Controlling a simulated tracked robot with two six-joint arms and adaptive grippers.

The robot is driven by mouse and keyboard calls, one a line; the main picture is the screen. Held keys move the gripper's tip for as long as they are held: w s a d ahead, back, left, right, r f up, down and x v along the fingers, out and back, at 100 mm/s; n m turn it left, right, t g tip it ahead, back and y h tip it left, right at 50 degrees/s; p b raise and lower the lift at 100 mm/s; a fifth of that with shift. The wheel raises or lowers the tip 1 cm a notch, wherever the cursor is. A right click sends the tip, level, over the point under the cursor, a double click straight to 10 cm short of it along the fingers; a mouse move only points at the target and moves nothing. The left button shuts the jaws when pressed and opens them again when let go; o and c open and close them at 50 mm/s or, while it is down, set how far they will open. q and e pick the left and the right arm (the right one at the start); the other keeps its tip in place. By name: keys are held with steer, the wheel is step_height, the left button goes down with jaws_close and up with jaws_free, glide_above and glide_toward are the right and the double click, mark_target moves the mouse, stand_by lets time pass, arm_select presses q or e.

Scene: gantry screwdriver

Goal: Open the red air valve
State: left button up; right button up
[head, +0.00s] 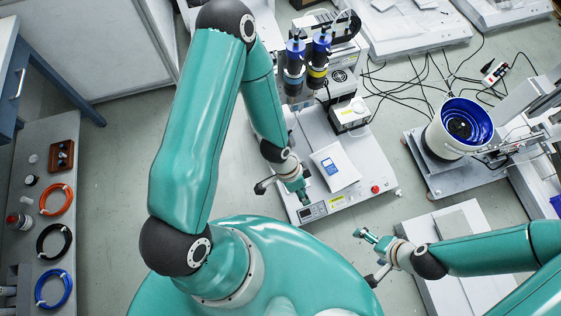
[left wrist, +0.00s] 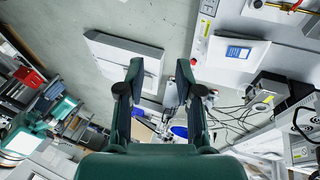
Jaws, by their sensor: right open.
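What looks like the red air valve, a red lever with brass-coloured parts (left wrist: 296,8), shows at the top right edge of the left wrist view, partly cut off. I cannot make it out in the head view. My left gripper (head: 304,197) hangs over the front of the white machine base in the head view. In the left wrist view its two fingers (left wrist: 159,68) are apart with nothing between them, and the valve lies well off to their right. My right gripper (head: 365,237) is open and empty, in front of the machine base's right corner.
The white machine base (head: 345,197) carries a white pad with a blue label (head: 328,168), a red button (head: 375,189) and blue-topped screwdrivers (head: 295,62). A blue-lined bowl feeder (head: 460,127) stands at right, with cables behind. Coiled hoses (head: 57,199) lie on the left bench.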

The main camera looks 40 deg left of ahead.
arm_select(q)
steer(key=w+a+f+m+y+b, duration=0.1)
steer(key=w+a+f+m+b, duration=0.15)
steer(key=f+m, duration=0.3)
steer(key=w+a+f+m+b, duration=0.1)
steer(key=w+f+m+b, duration=0.1)
steer(key=f+m+b, duration=0.35)
steer(key=w+a+f+m+y+b, duration=0.15)
steer(key=f+m, duration=0.25)
steer(key=m, duration=0.4)
steer(key=w+a+f+m+t+y+b, duration=0.1)
steer(key=w+a+f+m+y+b, duration=0.1)
steer(key=w+a+f+m+b, duration=0.45)
steer(key=w+a+f+m+y+b, duration=0.25)
steer(key=a+m, duration=0.25)
steer(key=m, duration=0.5)
steer(key=shift+h, duration=0.3)
steer(key=a+f+b, duration=0.1)
steer(key=f, duration=0.4)
steer(key=w+a+f+b, duration=0.1)
steer(key=f+b, duration=0.1)
steer(key=f, duration=0.3)
steer(key=w+a+f+b, duration=0.1)
steer(key=f+b, duration=0.1)
steer(key=f, duration=0.3)
steer(key=shift+w, duration=0.15)
arm_select(e)
step_height(320, 180, down, 26)
